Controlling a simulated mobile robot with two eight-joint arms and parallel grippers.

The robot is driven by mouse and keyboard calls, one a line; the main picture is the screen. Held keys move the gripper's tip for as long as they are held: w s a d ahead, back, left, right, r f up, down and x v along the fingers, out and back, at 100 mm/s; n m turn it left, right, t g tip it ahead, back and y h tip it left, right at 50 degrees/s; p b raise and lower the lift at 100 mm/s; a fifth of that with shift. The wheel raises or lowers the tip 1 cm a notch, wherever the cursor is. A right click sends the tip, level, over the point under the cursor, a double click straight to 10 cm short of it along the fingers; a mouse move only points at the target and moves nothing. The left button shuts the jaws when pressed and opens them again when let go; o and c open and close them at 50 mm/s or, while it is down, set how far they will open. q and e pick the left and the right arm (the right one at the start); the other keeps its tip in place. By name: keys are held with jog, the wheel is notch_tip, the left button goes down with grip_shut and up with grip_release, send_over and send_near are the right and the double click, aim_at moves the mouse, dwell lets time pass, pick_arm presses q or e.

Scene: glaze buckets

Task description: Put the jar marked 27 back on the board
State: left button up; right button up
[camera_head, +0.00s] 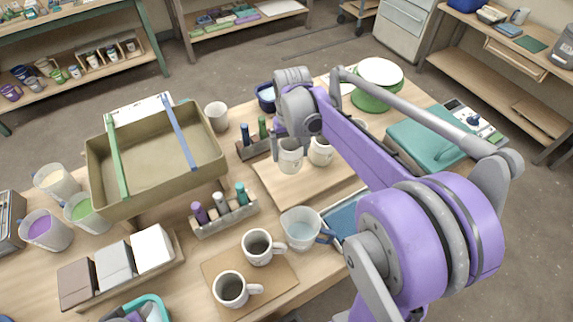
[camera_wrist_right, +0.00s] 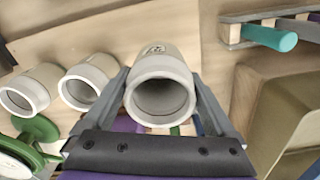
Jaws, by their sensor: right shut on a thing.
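A pale grey jar (camera_head: 290,158) is between the fingers of my right gripper (camera_head: 291,138). In the right wrist view the same jar (camera_wrist_right: 160,88) shows its open mouth and a small dark mark on its side, too small to read. The fingers press it from both sides. It is over the left part of the light wooden board (camera_head: 285,188); I cannot tell whether its base touches. A second pale jar (camera_head: 321,152) stands just right of it on the board. The wrist view shows two other jars (camera_wrist_right: 90,82) (camera_wrist_right: 30,90) apart from the held one. My left gripper is out of view.
Left of the board are a rack of dark and green bottles (camera_head: 256,145) and an olive bin (camera_head: 155,165). A bottle rack (camera_head: 224,216), a clear pitcher (camera_head: 301,230) and two mugs (camera_head: 262,247) (camera_head: 233,290) are in front.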

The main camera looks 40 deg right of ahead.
aim_at(290, 149)
jog(key=shift+f, duration=2.7)
jog(key=shift+f+b, duration=0.2)
jog(key=shift+b, duration=0.1)
jog(key=o, duration=1.4)
jog(key=shift+r, duration=0.1)
jog(key=shift+r, duration=0.4)
notch_tip(290, 149, up, 12)
jog(key=shift+f+p, duration=0.25)
jog(key=shift+p, duration=0.4)
